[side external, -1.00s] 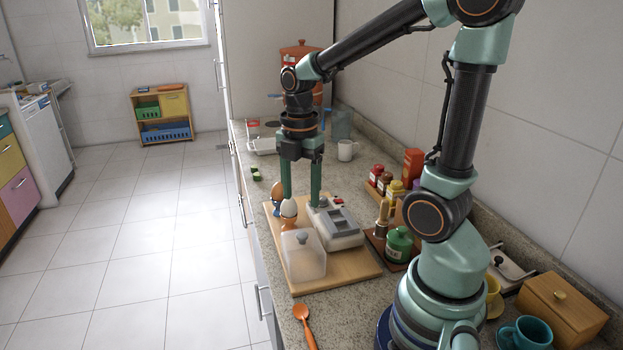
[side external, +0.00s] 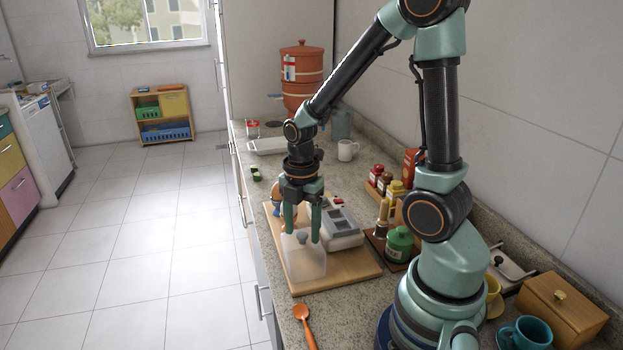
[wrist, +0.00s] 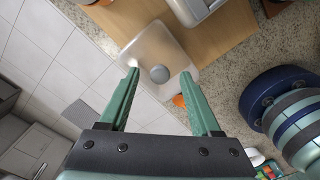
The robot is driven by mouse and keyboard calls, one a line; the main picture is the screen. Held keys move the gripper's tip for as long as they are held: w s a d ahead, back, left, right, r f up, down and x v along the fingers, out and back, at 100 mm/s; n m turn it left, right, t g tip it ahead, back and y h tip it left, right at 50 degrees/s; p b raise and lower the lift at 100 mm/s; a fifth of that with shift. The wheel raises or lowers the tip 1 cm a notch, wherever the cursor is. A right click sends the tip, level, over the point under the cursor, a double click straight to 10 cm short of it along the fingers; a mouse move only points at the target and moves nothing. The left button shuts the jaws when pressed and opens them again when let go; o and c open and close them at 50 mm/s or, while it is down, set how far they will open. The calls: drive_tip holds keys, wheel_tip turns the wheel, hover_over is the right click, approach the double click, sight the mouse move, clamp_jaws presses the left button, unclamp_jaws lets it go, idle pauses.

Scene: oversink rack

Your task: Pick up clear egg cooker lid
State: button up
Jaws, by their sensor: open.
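The clear egg cooker lid (side external: 304,264) is a see-through box-shaped cover with a grey round knob on top. It stands at the front left of a wooden board (side external: 345,277) on the counter. In the wrist view the lid (wrist: 150,45) lies just beyond my fingertips, with its knob (wrist: 159,74) between the finger lines. My gripper (side external: 303,238) is open and points down at the lid, with the fingers on either side of the knob. It also shows open and empty in the wrist view (wrist: 160,72). I cannot tell whether the fingers touch the lid.
A grey-white appliance (side external: 341,228) stands right behind the lid on the board. A green jar (side external: 399,244) and several condiment bottles stand further right. An orange spoon (side external: 304,322) lies in front of the board. The counter's left edge is close to the lid.

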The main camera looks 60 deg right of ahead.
clamp_jaws()
idle(1.3)
